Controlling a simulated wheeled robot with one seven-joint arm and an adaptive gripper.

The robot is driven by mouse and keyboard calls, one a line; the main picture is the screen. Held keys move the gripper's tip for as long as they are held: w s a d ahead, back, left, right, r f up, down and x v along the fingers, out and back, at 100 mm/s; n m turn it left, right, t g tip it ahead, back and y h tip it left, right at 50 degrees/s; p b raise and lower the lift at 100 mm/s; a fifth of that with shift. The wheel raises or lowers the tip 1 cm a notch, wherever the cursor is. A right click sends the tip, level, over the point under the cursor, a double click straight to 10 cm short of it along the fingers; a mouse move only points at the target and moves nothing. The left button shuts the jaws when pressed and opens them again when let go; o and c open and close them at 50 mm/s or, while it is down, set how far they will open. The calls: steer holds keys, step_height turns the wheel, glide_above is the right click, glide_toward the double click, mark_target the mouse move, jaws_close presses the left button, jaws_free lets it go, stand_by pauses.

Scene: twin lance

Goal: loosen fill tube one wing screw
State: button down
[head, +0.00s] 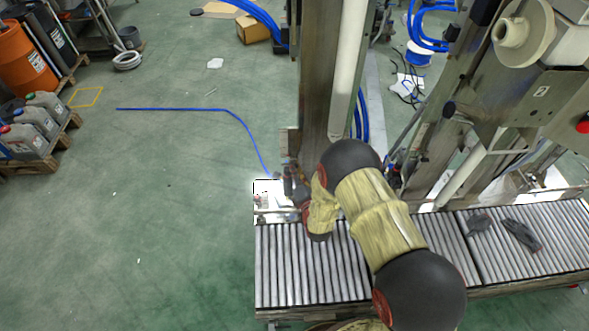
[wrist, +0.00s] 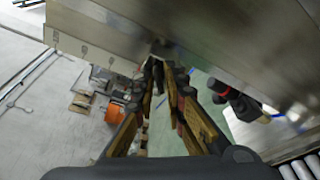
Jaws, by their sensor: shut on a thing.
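My gripper (wrist: 165,80) is shut in the wrist view, its two fingers meeting at their dark tips beside a metal column (wrist: 215,45). The tips are closed on a small part, apparently the wing screw, which the fingers almost wholly hide. In the head view my gripper (head: 291,182) is at the near left side of the tall steel column (head: 315,75), above the conveyor's left end. A dark fitting with a red part (wrist: 228,97) is right of the fingers in the wrist view, apart from them.
A roller conveyor (head: 285,275) runs below my arm, with dark gloves (head: 520,235) on its right part. Machine frames and a beige cylinder (head: 525,33) stand at the right. The green floor at left is mostly clear; jerrycans (head: 25,143) stand on a pallet far left.

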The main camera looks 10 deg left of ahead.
steer(key=shift+w+r+n+h, duration=0.45)
steer(key=shift+r+n, duration=0.1)
steer(key=shift+n, duration=0.55)
steer(key=shift+a, duration=0.1)
steer(key=n+h, duration=0.1)
steer(key=n, duration=0.2)
steer(key=shift+n, duration=0.3)
steer(key=c, duration=2)
jaws_free()
steer(key=shift+s+a+f, duration=0.1)
steer(key=shift+f, duration=0.05)
steer(key=shift+f, duration=0.1)
steer(key=f+p+v, duration=0.1)
steer(key=v, duration=0.5)
steer(key=shift+s+f, duration=0.3)
steer(key=shift+s, duration=0.05)
steer(key=shift+a+h, duration=0.1)
steer(key=shift+h, duration=0.15)
